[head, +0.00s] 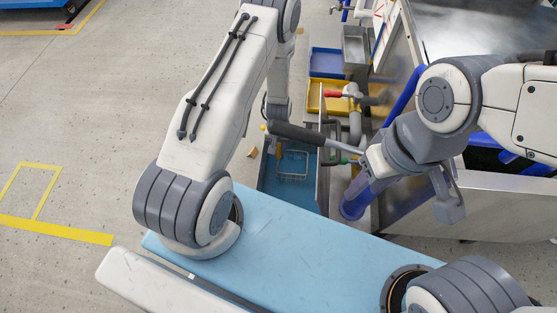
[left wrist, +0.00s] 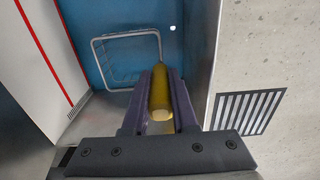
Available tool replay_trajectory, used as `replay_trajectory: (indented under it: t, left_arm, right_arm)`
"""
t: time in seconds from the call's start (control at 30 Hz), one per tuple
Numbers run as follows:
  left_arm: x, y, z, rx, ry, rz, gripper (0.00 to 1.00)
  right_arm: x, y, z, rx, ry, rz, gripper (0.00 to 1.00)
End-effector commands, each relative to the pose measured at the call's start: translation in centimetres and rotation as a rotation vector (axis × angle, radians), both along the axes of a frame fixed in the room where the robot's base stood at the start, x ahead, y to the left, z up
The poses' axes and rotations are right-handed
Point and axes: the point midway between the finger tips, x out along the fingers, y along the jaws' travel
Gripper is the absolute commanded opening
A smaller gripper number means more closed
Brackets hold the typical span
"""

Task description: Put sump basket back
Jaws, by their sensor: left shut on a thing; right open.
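The sump basket is a pale wire frame (left wrist: 130,60) against a blue surface in the left wrist view; in the head view the basket (head: 293,165) shows inside the blue basin (head: 271,186). A yellow handle (left wrist: 160,88) lies beside its right edge and seems joined to it. Whether the basket touches the basin floor I cannot tell. My right gripper (head: 414,188) is open and empty, near the blue pipe at the right.
A dark-gripped lever (head: 298,133) crosses just above the basin. Yellow (head: 327,98) and blue (head: 327,62) trays lie behind it. A metal panel edge (left wrist: 203,60) stands close right of the handle.

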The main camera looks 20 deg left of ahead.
Motion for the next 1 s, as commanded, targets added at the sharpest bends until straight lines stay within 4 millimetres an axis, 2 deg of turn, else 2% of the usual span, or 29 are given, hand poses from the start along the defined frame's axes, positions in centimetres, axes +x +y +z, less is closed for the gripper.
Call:
replay_trajectory:
  t: [0.33, 0.77, 0.8, 0.87, 0.9, 1.0]
  left_arm:
    - [0.1, 0.0, -3.7, 0.000, -0.001, -0.001, 0.00]
    - [0.1, 0.0, -4.1, 0.000, -0.001, -0.001, 0.00]
    - [0.0, 0.0, -4.1, 0.000, -0.001, 0.000, 0.30]
    - [0.0, 0.0, -4.0, 0.000, -0.001, 0.000, 0.53]
    - [0.0, 0.0, -4.0, 0.000, 0.000, 0.000, 0.56]
    - [0.0, 0.0, -4.0, 0.000, 0.000, 0.000, 0.56]
  right_arm:
    - [0.0, 0.0, -3.7, 0.000, 0.000, 0.000, 0.47]
    - [0.0, 0.0, -4.1, 0.001, -0.001, 0.000, 0.47]
    - [0.0, 0.0, -4.1, 0.000, 0.000, 0.000, 0.47]
    - [0.0, 0.0, -3.9, 0.000, 0.000, 0.000, 0.47]
    - [0.0, 0.0, -3.9, 0.000, 0.000, 0.000, 0.47]
    - [0.0, 0.0, -3.9, 0.001, -0.001, 0.000, 0.47]
